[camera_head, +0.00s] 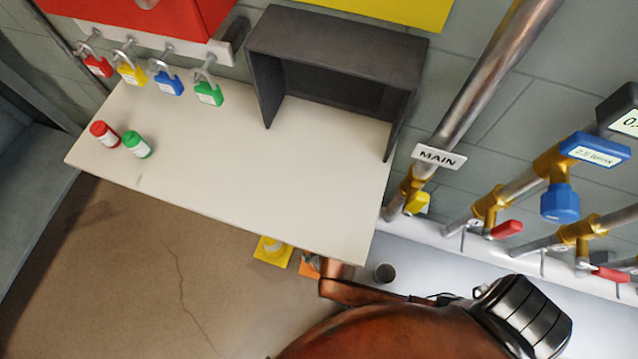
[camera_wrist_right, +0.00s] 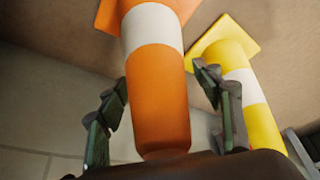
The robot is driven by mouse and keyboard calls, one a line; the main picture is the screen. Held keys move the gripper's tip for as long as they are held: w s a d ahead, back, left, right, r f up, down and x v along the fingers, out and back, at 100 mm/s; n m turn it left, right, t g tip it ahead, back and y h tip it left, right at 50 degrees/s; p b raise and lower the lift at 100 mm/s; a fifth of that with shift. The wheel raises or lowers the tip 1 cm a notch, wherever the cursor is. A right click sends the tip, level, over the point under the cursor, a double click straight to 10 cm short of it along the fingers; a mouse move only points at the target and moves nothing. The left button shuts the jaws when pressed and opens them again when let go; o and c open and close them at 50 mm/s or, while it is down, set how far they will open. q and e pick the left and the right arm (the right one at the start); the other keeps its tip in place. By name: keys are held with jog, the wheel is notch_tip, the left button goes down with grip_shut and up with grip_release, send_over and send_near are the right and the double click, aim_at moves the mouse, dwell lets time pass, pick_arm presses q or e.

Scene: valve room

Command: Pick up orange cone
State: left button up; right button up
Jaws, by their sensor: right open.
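The orange cone (camera_wrist_right: 160,95) with a white band fills the middle of the right wrist view. Its tip is toward my right gripper (camera_wrist_right: 165,112) and its square base is at the top of that view. The gripper is open, with one finger on each side of the cone. I cannot tell whether either finger touches it. In the head view only a small part of the orange cone (camera_head: 308,267) shows, below the table's front edge and partly hidden by my arm. My left gripper is not in view.
A yellow cone (camera_wrist_right: 246,85) stands close beside the right finger; it also shows in the head view (camera_head: 265,255). The white table (camera_head: 270,190) carries a dark open box (camera_head: 335,45) and red and green containers (camera_head: 138,145). Pipes with valves (camera_head: 560,203) are at right.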

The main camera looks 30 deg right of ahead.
jog(key=shift+c, duration=0.7)
grip_shut()
